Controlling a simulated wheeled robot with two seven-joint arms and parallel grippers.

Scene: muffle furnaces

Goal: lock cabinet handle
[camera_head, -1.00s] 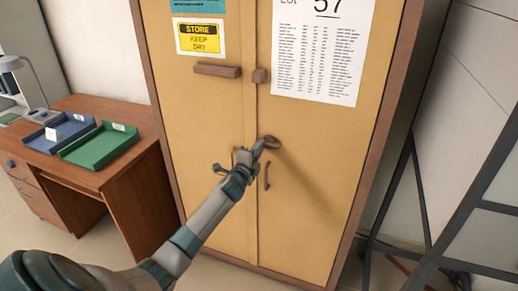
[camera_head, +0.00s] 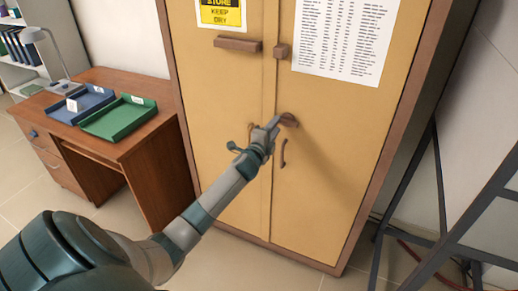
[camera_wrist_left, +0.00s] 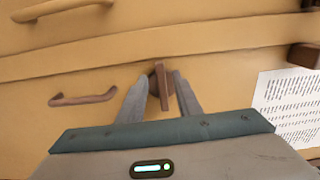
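The tan cabinet (camera_head: 330,190) has two shut doors with a brown frame. On its right door is a brown turning handle (camera_head: 290,120), which lies roughly level. It also shows in the left wrist view (camera_wrist_left: 162,88). My left gripper (camera_head: 274,123) is at this handle. In the left wrist view its two fingers (camera_wrist_left: 160,90) stand on either side of the handle bar, with a small gap visible beside it. Below is a curved pull handle (camera_head: 283,153), also in the left wrist view (camera_wrist_left: 83,98). My right gripper is not in view.
A wooden desk (camera_head: 150,145) with a blue tray (camera_head: 80,105) and a green tray (camera_head: 118,118) stands left of the cabinet. A dark metal frame (camera_head: 440,170) stands close on the right. Brown blocks (camera_head: 238,45) sit higher on the doors.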

